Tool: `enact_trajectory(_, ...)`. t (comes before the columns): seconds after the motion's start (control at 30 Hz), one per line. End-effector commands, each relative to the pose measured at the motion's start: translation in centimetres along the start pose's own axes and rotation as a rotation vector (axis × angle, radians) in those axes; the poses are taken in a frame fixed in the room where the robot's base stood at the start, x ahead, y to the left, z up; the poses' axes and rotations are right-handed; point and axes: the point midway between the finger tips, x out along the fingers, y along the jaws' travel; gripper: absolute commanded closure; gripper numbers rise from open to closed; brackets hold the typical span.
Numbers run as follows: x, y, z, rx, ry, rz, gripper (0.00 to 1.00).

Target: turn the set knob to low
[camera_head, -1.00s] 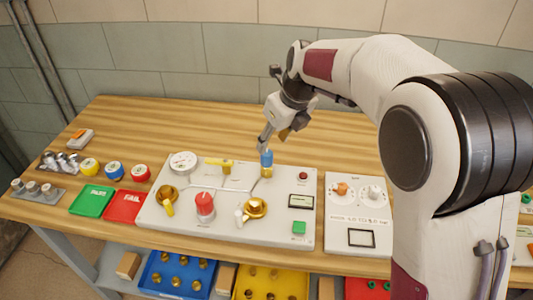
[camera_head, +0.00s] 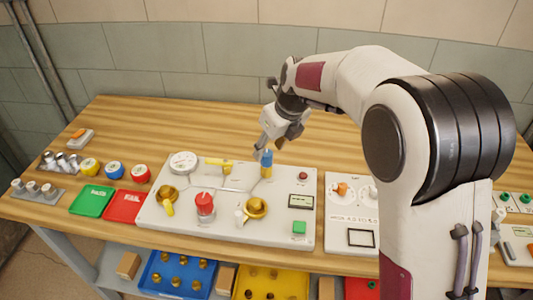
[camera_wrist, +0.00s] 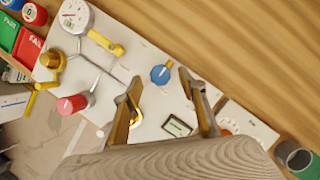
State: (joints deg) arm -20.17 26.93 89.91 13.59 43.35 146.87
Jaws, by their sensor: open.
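A blue knob (camera_head: 266,158) stands on a yellow stem near the back of the white valve panel (camera_head: 150,220); I cannot read which knob is labelled as the set knob. In the wrist view the blue knob (camera_wrist: 160,76) shows from above, with a light pointer mark toward its upper right. My gripper (camera_head: 261,153) is at the knob's left side in the head view. In the wrist view the open fingers (camera_wrist: 160,80) stand on either side of the knob. I cannot tell whether they touch it.
The panel also has a gauge (camera_head: 183,162), a yellow lever (camera_head: 218,164), a red knob (camera_head: 204,203) and brass valves. A white box with an orange knob (camera_head: 341,189) stands at its right, partly hidden by my arm. Green (camera_head: 92,200) and red trays lie left. The wood behind is clear.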

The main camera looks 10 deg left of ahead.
Motion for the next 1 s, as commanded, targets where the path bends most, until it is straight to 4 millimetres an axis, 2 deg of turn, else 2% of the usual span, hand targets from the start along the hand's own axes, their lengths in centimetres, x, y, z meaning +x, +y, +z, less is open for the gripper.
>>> enact_trajectory(0.1,1.6,0.1,-0.1,0.000,0.002,0.001,0.59)
enact_trajectory(0.33,3.4,0.0,-0.1,0.000,0.001,0.000,0.59)
enact_trajectory(0.77,3.9,0.0,0.0,0.000,0.000,-0.001,0.59)
enact_trajectory(0.9,3.9,0.0,0.0,0.000,0.000,-0.001,0.95)
enact_trajectory(1.0,3.9,0.0,0.0,0.000,0.000,0.000,0.97)
